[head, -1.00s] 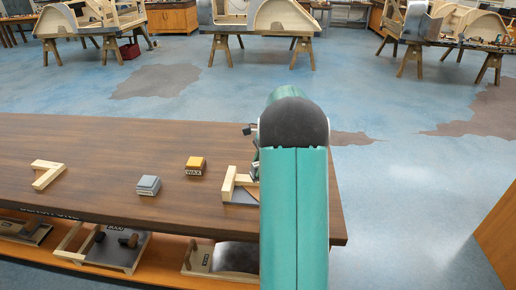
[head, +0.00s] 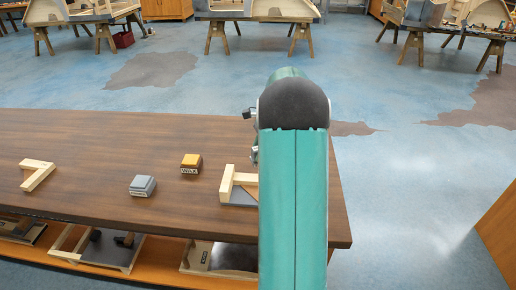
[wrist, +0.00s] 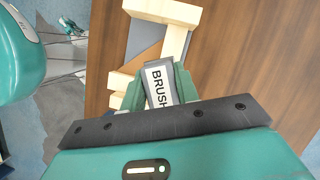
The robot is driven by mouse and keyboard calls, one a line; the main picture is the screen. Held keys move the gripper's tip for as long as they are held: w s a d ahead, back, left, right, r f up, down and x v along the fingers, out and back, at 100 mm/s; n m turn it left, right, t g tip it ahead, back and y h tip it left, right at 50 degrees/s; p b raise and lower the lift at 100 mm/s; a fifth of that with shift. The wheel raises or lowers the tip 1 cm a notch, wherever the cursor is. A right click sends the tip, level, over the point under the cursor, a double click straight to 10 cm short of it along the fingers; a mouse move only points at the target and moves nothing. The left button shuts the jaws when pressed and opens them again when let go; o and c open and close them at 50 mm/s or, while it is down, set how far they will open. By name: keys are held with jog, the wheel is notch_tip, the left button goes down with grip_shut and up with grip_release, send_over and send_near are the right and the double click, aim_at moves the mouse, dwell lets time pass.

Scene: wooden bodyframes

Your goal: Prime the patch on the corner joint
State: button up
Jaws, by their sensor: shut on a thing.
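My gripper (wrist: 158,88) is shut on a grey block labelled BRUSH (wrist: 160,82), seen in the wrist view. The pale wooden corner joint (head: 227,184) lies near the right end of the brown bench, with a dark grey panel (head: 241,197) inside its angle. In the wrist view the joint (wrist: 175,42) is just beyond the brush. A grey area (wrist: 143,37) shows within its angle. I cannot tell whether the brush touches the joint. My arm hides the joint's right part and most of my gripper in the head view.
A yellow WAX block (head: 190,162), a grey block (head: 142,186) and another L-shaped wooden piece (head: 38,176) lie left on the bench (head: 120,145). Several framed items sit on the shelf below. Wooden bodyframes on trestles stand far back, across open blue floor.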

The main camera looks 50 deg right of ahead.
jog(key=shift+d+f, duration=0.1)
jog(key=shift+f, duration=2.95)
jog(key=shift+w+f, duration=0.1)
jog(key=shift+f, duration=0.9)
